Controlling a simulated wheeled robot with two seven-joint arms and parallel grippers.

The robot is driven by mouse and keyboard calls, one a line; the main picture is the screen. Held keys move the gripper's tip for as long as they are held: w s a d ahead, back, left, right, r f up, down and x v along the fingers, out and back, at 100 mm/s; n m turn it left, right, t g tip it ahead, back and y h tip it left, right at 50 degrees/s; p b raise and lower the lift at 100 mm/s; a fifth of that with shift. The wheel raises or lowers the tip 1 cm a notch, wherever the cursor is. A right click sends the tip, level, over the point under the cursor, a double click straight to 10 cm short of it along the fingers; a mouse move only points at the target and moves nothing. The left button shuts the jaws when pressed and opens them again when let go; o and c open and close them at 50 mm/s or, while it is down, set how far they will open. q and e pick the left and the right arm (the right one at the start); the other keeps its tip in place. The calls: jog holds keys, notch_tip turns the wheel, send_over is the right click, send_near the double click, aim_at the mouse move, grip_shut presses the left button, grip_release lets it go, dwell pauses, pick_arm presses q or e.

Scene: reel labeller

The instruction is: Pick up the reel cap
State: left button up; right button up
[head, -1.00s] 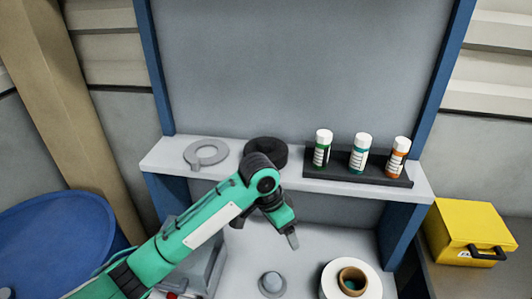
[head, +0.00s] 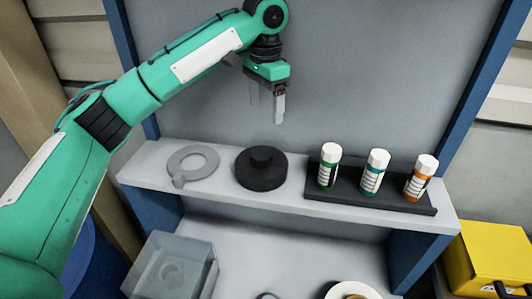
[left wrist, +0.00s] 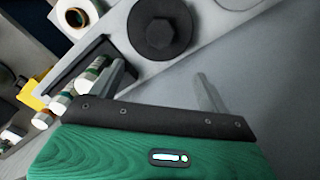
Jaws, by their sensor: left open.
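A black round disc with a raised knob, which looks like the reel cap (head: 261,172), lies flat on the grey shelf (head: 222,203). It also shows near the top of the left wrist view (left wrist: 160,34), with nothing covering it. My left gripper (head: 266,108) hangs above the shelf, over the disc in the head view and clear of it. Its fingers point down, apart and empty. In the left wrist view the two fingertips (left wrist: 159,72) are well spread, with bare surface between them. My right gripper is in neither view.
A clear box (head: 172,262) and a white reel (head: 352,291) are below the shelf. A grey panel stands behind.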

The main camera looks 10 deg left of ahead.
pick_arm(q)
jog(key=p, duration=0.2)
send_over(262, 153)
jog(key=f, duration=0.4)
jog(key=shift+s+d+f, duration=0.25)
jog(key=shift+s+f, duration=0.05)
jog(key=shift+f, duration=0.1)
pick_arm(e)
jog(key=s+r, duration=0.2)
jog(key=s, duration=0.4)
pick_arm(q)
jog(key=shift+w+f, duration=0.2)
jog(key=shift+f, duration=0.45)
jog(key=shift+w+f, duration=0.2)
jog(key=shift+f, duration=0.4)
jog(key=shift+s+a+f+p, duration=0.2)
jog(key=shift+f+p, duration=0.55)
jog(key=shift+p, duration=0.1)
jog(key=f+p, duration=0.1)
jog(key=f, duration=0.2)
jog(key=shift+a+f, duration=0.2)
jog(key=shift+f, duration=0.25)
jog(key=shift+d, duration=0.1)
grip_shut()
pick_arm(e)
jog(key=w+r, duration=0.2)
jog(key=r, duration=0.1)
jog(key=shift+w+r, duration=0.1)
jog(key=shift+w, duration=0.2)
